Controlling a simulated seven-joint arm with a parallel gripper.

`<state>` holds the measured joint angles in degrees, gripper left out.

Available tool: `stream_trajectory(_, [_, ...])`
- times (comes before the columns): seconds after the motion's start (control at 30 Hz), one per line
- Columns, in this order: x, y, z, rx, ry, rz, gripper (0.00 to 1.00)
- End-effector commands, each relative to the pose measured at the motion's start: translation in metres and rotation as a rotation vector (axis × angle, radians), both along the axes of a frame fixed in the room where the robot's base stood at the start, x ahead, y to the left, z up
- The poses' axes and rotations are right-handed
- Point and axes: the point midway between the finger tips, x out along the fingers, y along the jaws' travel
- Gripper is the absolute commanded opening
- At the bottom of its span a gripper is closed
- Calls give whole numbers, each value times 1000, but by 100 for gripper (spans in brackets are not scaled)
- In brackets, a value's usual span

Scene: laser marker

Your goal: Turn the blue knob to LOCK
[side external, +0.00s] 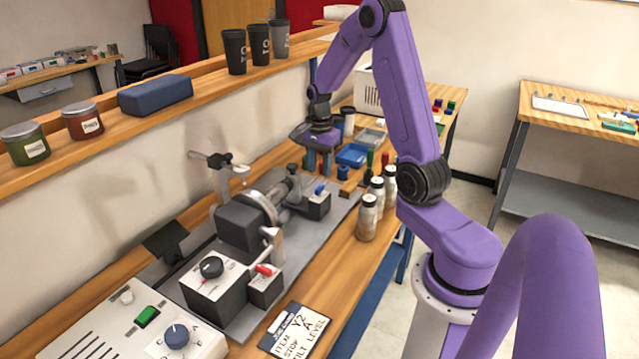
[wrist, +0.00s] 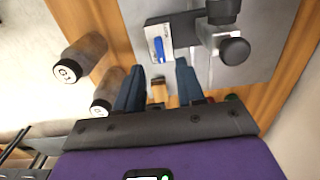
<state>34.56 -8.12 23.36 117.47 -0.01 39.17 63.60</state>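A small blue knob (side external: 320,190), shaped like a lever, sits on the dark block at the right end of the grey machine. In the wrist view the blue knob (wrist: 159,49) stands on a white plate with lettering too small to read. A round dark-blue knob (side external: 177,336) is on the white control panel (side external: 110,338) at the lower left, far from my gripper. My gripper (side external: 319,168) points down behind the machine's right end. In the wrist view my gripper (wrist: 159,68) has its fingers apart, with the lever-shaped knob just beyond the fingertips, not touched.
A dark round handle (wrist: 234,50) is right of the white plate. A blue tray (side external: 352,155) and small coloured items lie near my gripper. A label card (side external: 297,330) lies at the front.

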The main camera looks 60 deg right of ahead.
Motion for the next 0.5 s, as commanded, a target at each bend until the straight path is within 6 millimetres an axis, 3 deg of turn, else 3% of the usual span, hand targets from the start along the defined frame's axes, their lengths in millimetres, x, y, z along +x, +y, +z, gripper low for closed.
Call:
stream_trajectory(0.2, [-1,1,-37,2,5,1,38])
stream_trajectory(0.5, [0,0,-58,0,0,0,38])
